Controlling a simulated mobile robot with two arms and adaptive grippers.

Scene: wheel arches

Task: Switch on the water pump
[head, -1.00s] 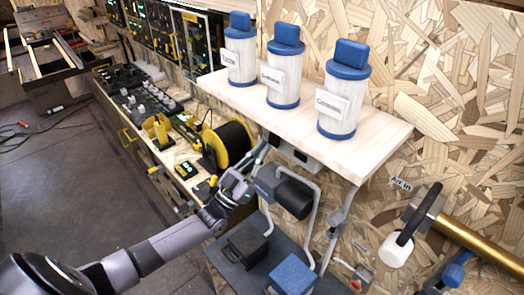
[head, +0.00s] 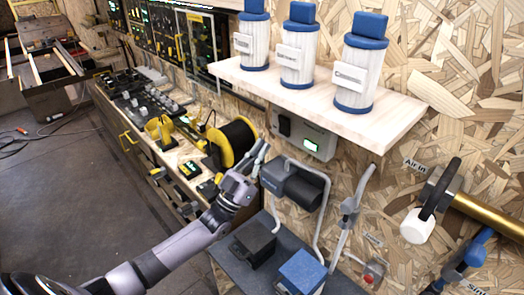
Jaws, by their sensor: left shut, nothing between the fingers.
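The water pump (head: 297,184), a dark grey unit with a black cylinder and grey pipes, sits below the wooden shelf. A pale control box (head: 310,136) is on the wall under the shelf, with a small lit green display and a dark left part. My left gripper (head: 262,152) is shut and empty, pointing up and away just left of the box and the pump. Whether it touches anything is hard to tell. My right gripper is out of view.
The shelf (head: 392,130) with three blue-capped canisters overhangs the box. A yellow cable reel (head: 212,150) stands close left of my gripper. Black and blue boxes sit on a grey surface (head: 236,262) below. Pipes, a small red-marked fitting (head: 372,272) and a brass pipe (head: 492,208) are at right.

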